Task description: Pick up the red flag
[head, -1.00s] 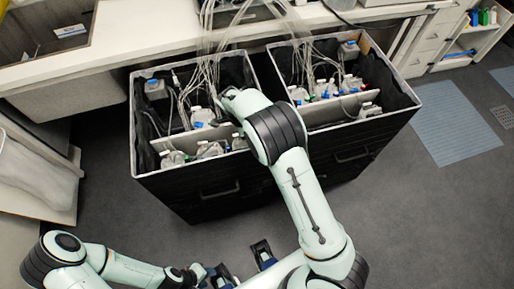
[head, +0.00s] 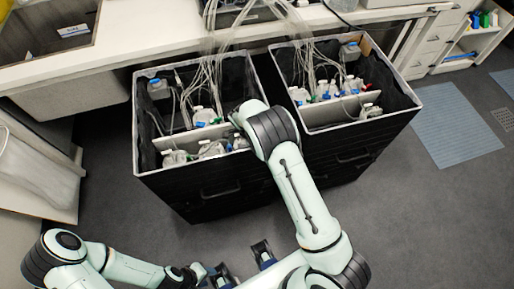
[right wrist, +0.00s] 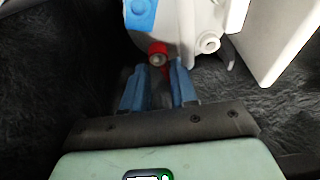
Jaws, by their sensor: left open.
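A red round cap (right wrist: 158,48) with a grey centre sits on the side of a white bottle (right wrist: 185,30) in the right wrist view. A small red strip (right wrist: 165,70) shows just below it, between the fingertips; I take this to be the red flag, but it is partly hidden. My right gripper (right wrist: 159,75) has its two blue fingers apart, one on either side of the strip. In the head view my right arm covers that gripper over the left bin. My left gripper (head: 242,264) is open and empty, low in front of the bins.
The left bin (head: 136,130) and right bin (head: 410,111) are black with pale rims and hold several bottles with tubes. A white divider (right wrist: 280,35) stands close right of the bottle. A counter (head: 160,40) lies behind.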

